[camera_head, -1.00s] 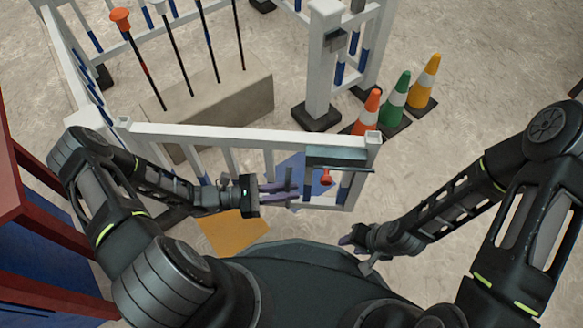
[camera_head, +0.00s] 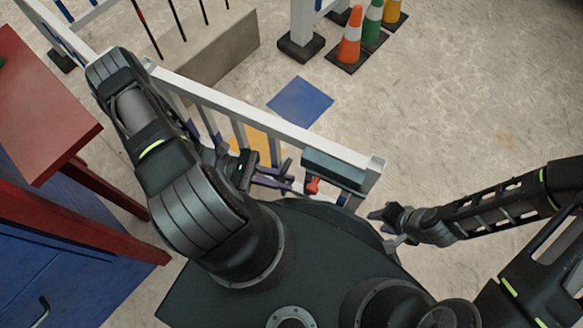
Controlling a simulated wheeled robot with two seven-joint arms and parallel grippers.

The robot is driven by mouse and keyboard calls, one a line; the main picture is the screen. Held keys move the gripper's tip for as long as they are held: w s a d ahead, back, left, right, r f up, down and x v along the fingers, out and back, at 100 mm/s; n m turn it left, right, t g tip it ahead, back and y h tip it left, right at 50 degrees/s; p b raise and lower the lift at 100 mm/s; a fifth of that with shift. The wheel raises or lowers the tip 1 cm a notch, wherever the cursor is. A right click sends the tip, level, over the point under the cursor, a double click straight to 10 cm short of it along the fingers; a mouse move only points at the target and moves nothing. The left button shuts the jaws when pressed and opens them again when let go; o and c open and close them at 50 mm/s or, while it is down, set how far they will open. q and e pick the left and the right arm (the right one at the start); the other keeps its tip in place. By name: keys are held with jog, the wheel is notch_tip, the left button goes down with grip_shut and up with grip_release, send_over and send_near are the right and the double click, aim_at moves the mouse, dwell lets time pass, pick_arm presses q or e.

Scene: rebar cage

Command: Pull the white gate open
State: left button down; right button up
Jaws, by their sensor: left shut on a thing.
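The white gate (camera_head: 265,117) stands swung out at an angle, its top rail running from upper left to lower right, close in front of my base. Its free end (camera_head: 374,174) is well apart from the white post (camera_head: 302,22). A grey latch box with a red knob (camera_head: 312,186) sits near that free end. My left gripper (camera_head: 284,175) is shut on an upright bar of the gate, left of the red knob; the exact grip is partly hidden. My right gripper (camera_head: 378,220) is just right of the gate's free end, holding nothing visible; its finger gap is unclear.
A red and blue table (camera_head: 50,110) stands close at the left, near my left arm. Orange (camera_head: 350,38), green and yellow cones stand beside the post. A concrete block (camera_head: 215,45) lies behind the gate. Blue (camera_head: 300,102) and yellow floor patches are flat. Floor at right is clear.

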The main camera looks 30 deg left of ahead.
pick_arm(q)
jog(key=c, duration=1.4)
grip_release()
notch_tip(320, 180, up, 10)
jog(key=p, duration=0.4)
jog(key=shift+f, duration=0.25)
jog(key=shift+r, duration=0.25)
jog(key=shift+r, duration=0.1)
